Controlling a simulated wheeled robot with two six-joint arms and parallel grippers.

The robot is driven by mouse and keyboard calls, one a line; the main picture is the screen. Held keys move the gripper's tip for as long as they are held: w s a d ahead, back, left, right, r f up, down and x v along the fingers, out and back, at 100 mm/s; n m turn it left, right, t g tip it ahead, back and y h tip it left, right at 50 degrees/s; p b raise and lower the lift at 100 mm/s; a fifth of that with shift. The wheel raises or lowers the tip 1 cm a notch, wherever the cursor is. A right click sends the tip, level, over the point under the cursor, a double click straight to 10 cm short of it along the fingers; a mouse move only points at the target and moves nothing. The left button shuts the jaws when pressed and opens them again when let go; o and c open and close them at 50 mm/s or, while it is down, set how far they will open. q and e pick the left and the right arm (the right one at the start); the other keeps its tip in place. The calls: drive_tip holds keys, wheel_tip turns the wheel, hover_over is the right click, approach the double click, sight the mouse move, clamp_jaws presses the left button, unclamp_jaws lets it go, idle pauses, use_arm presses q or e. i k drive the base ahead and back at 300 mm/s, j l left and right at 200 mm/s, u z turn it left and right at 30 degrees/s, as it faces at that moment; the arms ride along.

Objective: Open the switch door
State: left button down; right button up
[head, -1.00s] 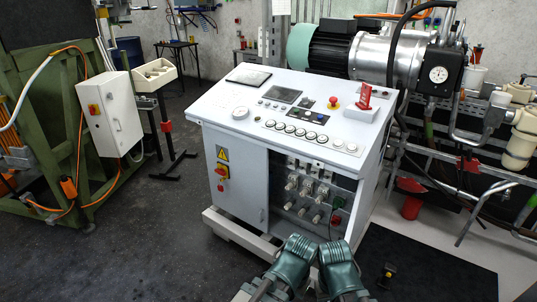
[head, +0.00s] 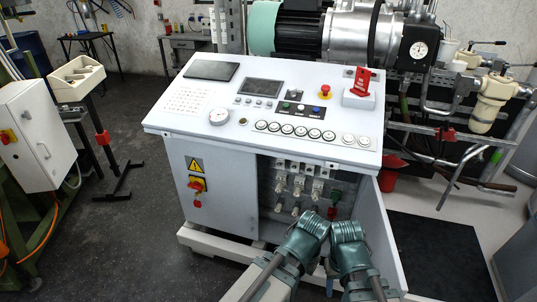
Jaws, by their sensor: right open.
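The white control cabinet (head: 225,195) stands in the middle of the head view. The switch compartment in its front is uncovered and shows several rows of switches (head: 300,183). A white panel (head: 380,235), which looks like the switch door, stands swung out at the compartment's right edge. My right gripper (head: 331,225) comes in from the bottom, its two teal fingers apart and empty. It is in front of the compartment, just left of the panel, and hides its lower part. Whether it touches the panel I cannot tell. My left gripper is not in view.
A red emergency button (head: 325,91) and a red-handled block (head: 360,92) stand on the sloped console top. A dark mat (head: 440,250) lies on the floor at right, beside pipes. A grey-white box (head: 35,138) is at left.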

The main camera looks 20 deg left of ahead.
sight(228, 197)
drive_tip(key=i+j+z, duration=0.5)
drive_tip(key=i+j, duration=0.4)
drive_tip(key=j, duration=0.15)
